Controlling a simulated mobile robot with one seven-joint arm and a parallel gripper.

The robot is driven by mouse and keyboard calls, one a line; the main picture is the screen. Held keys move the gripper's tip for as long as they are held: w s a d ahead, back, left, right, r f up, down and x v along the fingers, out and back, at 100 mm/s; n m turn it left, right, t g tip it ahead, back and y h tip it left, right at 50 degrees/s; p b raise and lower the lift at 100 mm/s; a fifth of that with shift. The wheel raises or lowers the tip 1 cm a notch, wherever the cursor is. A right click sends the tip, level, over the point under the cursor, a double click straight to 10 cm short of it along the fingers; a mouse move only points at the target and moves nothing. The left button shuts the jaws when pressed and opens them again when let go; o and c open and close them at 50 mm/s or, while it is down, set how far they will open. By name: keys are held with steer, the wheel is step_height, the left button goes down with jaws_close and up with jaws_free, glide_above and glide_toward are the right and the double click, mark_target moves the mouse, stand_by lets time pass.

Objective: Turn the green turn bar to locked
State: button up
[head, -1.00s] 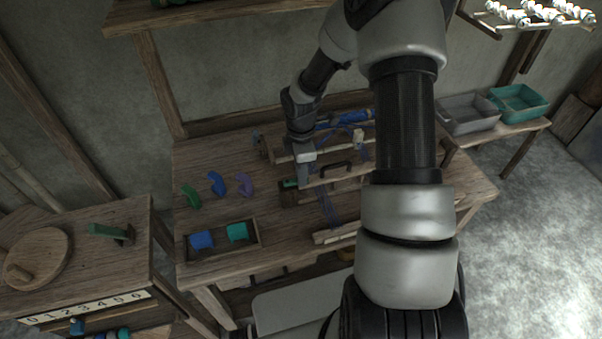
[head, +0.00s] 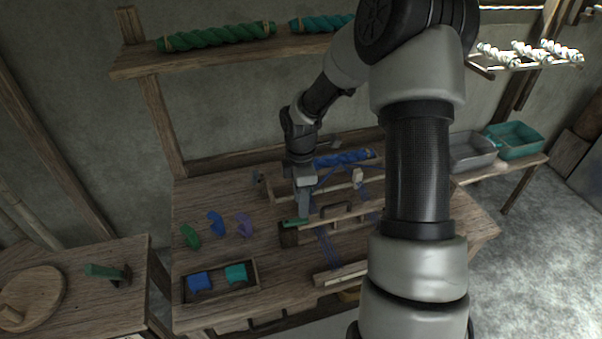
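A small green bar (head: 295,222) lies level at the left end of the wooden loom (head: 350,225), on a dark wooden block. My gripper (head: 303,212) points down at it from above and behind, with its fingertips at or very close to the bar. The fingers are small and seen edge-on, so I cannot tell whether they touch the bar or how far apart they are. A second, larger green bar (head: 104,271) sits on a dark post on the left table.
A tray (head: 222,297) with blue and teal pieces and several curved coloured pieces (head: 216,223) are left of the loom. A dark handle (head: 335,210) stands just right of my gripper. Grey (head: 470,152) and teal (head: 515,142) bins are at right.

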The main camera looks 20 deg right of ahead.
step_height(320, 180, up, 12)
steer(key=shift+f, duration=0.2)
stand_by(0.4)
